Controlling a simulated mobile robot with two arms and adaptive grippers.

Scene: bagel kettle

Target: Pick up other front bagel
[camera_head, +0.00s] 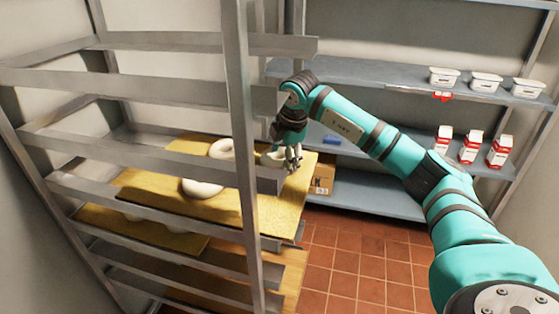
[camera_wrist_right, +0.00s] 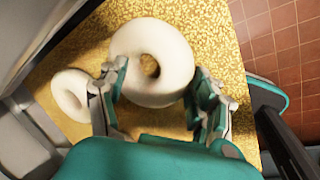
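A pale ring bagel (camera_wrist_right: 150,32) lies on a yellow board (camera_wrist_right: 215,45) in the right wrist view, with my right gripper (camera_wrist_right: 160,88) open at its near side. One finger is at each side of the bagel, and I cannot tell if they touch it. In the head view the right gripper (camera_head: 291,158) is over the board's right end (camera_head: 285,200), beside that bagel (camera_head: 270,158), which is partly hidden by the rack post. Two more bagels (camera_head: 222,148) (camera_head: 202,187) lie further left on the board. My left gripper is not in view.
A metal rack post (camera_head: 240,120) and side rails (camera_head: 170,140) stand close to the right gripper. A lower board (camera_head: 140,233) holds more pale bagels. Wall shelves behind carry white tubs (camera_head: 487,83) and red-white cartons (camera_head: 470,147). Tiled floor (camera_head: 350,260) is clear.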

